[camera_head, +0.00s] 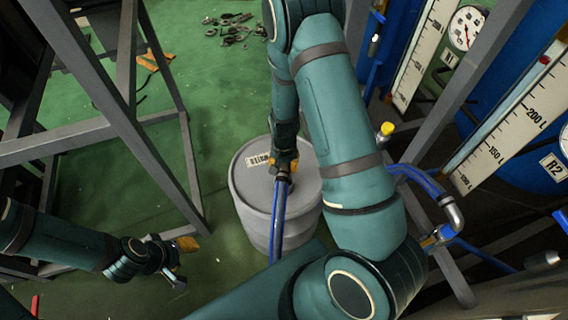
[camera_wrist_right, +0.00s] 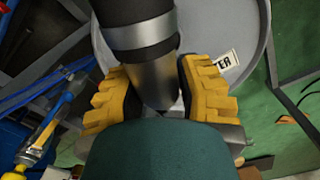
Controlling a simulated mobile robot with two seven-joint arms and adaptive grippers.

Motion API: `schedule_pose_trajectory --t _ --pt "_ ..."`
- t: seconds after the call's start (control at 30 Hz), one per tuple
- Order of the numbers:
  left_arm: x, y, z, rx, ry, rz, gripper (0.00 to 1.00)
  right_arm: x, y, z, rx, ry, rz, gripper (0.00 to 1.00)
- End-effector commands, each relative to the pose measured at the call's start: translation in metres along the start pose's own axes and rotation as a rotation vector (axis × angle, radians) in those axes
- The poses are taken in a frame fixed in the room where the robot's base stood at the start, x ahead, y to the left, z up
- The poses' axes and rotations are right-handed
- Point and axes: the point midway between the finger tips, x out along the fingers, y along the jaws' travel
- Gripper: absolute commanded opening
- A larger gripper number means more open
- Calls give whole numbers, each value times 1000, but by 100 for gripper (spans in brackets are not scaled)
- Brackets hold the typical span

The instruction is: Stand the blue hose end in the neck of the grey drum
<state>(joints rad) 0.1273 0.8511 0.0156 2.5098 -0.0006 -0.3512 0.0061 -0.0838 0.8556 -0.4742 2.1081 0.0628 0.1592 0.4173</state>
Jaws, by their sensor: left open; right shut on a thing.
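The grey drum (camera_head: 245,185) stands on the green floor, with a label on its lid; the lid also shows in the right wrist view (camera_wrist_right: 235,28). My right gripper (camera_head: 284,163) is over the lid. In the right wrist view its yellow fingers (camera_wrist_right: 155,88) are shut on the metal hose end (camera_wrist_right: 155,80), with a dark sleeve and silver band beside it. The blue hose (camera_head: 279,215) hangs from the gripper down past the drum's front. The drum's neck is hidden, so I cannot tell whether the hose end is in it. My left gripper (camera_head: 181,262) is open and empty, left of the drum.
Grey steel frames (camera_head: 120,75) stand at the left and right. Blue tanks with gauge scales (camera_head: 528,115) are at the right. Another blue hose with a metal elbow (camera_head: 453,212) and a yellow-capped fitting (camera_head: 386,130) sit beside my right arm. Dark scraps (camera_head: 235,25) lie on the floor behind.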

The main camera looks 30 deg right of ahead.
Motion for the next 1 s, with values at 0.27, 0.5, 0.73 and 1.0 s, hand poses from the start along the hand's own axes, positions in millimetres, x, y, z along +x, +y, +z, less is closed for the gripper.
schedule_pose_trajectory --t 0.27,0.5,0.73,1.0 --pt "0 0 0 0 0 0 47 0 0 0 0 1 0 0" --pt "3 -1 0 0 0 0 47 4 0 0 0 1 0 0" --pt "7 -2 1 0 0 0 47 9 0 0 0 1 -1 0" --pt "11 -4 1 0 0 0 47 15 0 0 0 1 -1 0"
